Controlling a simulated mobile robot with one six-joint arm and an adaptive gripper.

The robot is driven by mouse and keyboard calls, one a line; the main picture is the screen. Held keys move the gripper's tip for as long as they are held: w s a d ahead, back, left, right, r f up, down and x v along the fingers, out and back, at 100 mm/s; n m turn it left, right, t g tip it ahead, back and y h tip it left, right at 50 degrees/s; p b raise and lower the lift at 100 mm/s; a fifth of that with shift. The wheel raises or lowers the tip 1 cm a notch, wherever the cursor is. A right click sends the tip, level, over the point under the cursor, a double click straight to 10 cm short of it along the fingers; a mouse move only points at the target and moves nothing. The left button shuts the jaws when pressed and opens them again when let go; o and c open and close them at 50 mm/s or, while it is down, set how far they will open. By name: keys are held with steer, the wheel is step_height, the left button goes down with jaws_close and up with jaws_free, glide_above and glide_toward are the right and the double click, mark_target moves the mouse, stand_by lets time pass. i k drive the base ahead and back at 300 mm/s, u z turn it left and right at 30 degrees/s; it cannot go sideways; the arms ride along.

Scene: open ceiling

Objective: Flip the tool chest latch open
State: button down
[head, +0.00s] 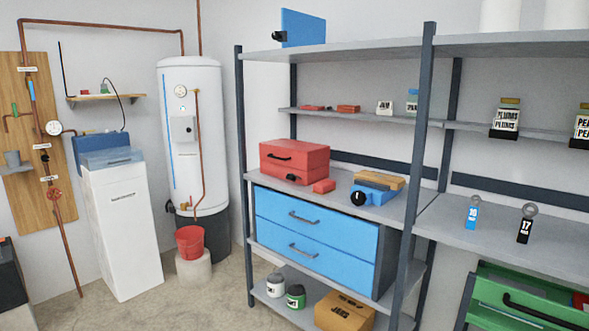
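A red box (308,162) with a dark handle on its front stands on the middle shelf. It looks closed, and a small round black part (292,178) sits low on its front. Below it is a blue chest (285,222) with two closed drawers and dark handles. A green chest (490,318) with a black bar handle is at the bottom right, cut off by the picture edge. I cannot tell which of these is the tool chest, and no latch shows clearly. My gripper is not in view.
Shelf posts (420,120) stand before the shelves. A small red block (324,186) and a blue item with a black knob (358,198) lie beside the red box. Tags (473,212) stand at right. A red bucket (190,241) and open floor are left.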

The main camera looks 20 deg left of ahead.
mark_target(290, 177)
steer(key=k, duration=1.05)
steer(key=u, duration=0.45)
steer(key=i, duration=2.35)
steer(key=z, duration=0.6)
